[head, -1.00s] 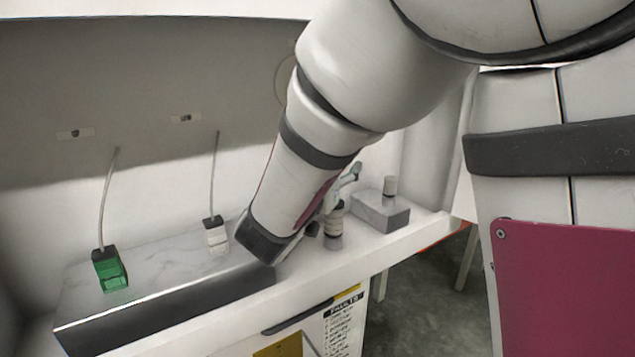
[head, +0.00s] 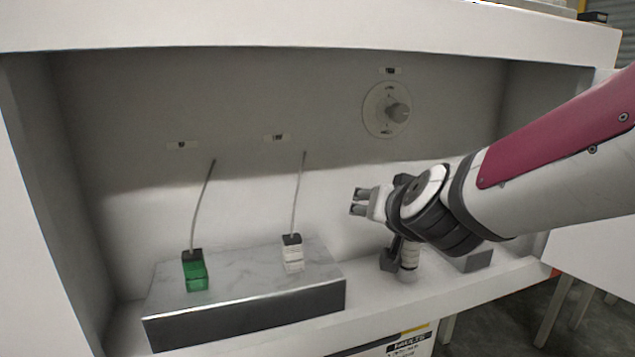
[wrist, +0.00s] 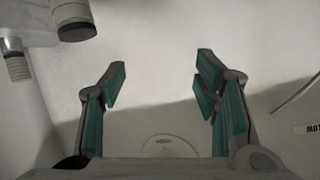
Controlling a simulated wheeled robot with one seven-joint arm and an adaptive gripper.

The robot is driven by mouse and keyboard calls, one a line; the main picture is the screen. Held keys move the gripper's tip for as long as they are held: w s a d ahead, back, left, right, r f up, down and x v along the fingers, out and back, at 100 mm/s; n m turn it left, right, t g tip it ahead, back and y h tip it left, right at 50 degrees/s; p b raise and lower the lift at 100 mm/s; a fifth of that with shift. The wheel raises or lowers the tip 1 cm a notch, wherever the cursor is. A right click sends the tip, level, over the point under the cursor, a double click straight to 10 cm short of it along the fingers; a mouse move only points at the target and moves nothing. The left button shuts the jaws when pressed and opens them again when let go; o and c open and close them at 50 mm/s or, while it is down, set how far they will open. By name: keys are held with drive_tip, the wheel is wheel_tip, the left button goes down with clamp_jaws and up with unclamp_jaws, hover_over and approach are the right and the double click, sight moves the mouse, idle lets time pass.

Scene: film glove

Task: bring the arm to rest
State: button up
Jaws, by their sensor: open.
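My gripper (head: 362,201) is in front of the niche's back wall, right of the white bottle and below the dial. Its fingers point left in the head view. In the wrist view my gripper (wrist: 160,85) shows two green-padded fingers spread wide with nothing between them. My arm comes in from the right and hides part of the niche's right side.
A marble-topped block (head: 245,309) carries a green bottle (head: 196,272) and a white bottle (head: 293,256), each with a thin tube. A dial (head: 387,109) is on the back wall. A small bottle (head: 409,256) and a grey block (head: 476,260) stand below my arm.

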drive_tip(key=s+d+f+n+g, duration=0.1)
drive_tip(key=s+d+f+g, duration=0.2)
drive_tip(key=s, duration=0.9)
drive_tip(key=s+d+f+g, duration=0.2)
drive_tip(key=s+g, duration=0.3)
drive_tip(key=s, duration=0.7)
drive_tip(key=s+d+f+n+g, duration=0.1)
drive_tip(key=s+d+f+g, duration=0.2)
drive_tip(key=s, duration=1)
wheel_tip(320, 180, up, 38)
drive_tip(key=t+p, duration=0.2)
drive_tip(key=p, duration=3.4)
drive_tip(key=shift+s+d+r+n+h, duration=0.2)
drive_tip(key=shift+s+n+h, duration=0.1)
drive_tip(key=shift+h, duration=0.1)
